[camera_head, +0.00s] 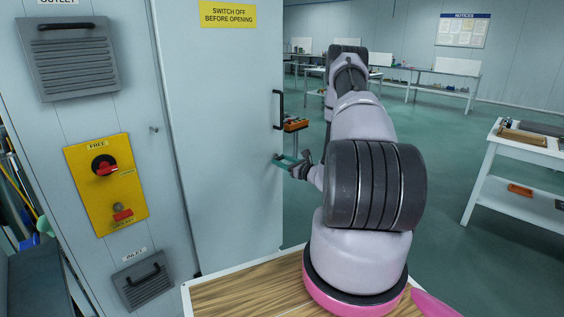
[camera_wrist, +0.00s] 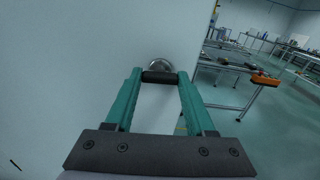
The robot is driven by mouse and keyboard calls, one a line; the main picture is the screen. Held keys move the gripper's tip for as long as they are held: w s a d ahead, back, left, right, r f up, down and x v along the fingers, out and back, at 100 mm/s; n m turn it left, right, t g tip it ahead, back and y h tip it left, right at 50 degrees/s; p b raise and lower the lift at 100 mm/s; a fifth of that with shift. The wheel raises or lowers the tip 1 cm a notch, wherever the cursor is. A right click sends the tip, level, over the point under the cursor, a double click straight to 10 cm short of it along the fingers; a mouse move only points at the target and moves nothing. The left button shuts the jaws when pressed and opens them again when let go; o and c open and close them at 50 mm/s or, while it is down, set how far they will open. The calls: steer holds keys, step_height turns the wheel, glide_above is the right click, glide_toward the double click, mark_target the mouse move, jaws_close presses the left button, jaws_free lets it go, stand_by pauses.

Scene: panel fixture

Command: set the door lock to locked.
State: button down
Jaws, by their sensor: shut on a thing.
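The grey door (camera_head: 225,110) fills the middle of the head view, with a black pull handle (camera_head: 279,110) near its right edge. Below the handle, my gripper (camera_head: 279,159) reaches the door's face at the lock. In the wrist view, the lock shows as a round silver plate (camera_wrist: 160,63) with a dark turn bar (camera_wrist: 160,77) in front of it. My gripper's teal fingers (camera_wrist: 159,80) are shut on the turn bar, one at each end. The bar lies level in that view. The fingers hide most of the lock in the head view, and I see no lock markings.
A yellow panel (camera_head: 83,200) with a red rotary switch (camera_head: 104,166) is on the wall left of the door, between two vents. A wooden table top (camera_head: 235,297) lies below my arm. A white workbench (camera_head: 518,150) stands at right; the floor between is clear.

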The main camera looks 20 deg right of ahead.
steer(key=shift+m, duration=0.5)
steer(key=shift+c, duration=1.2)
jaws_free()
steer(key=shift+s, duration=0.1)
steer(key=v, duration=1)
steer(key=shift+s, duration=0.35)
steer(key=shift+d, duration=0.2)
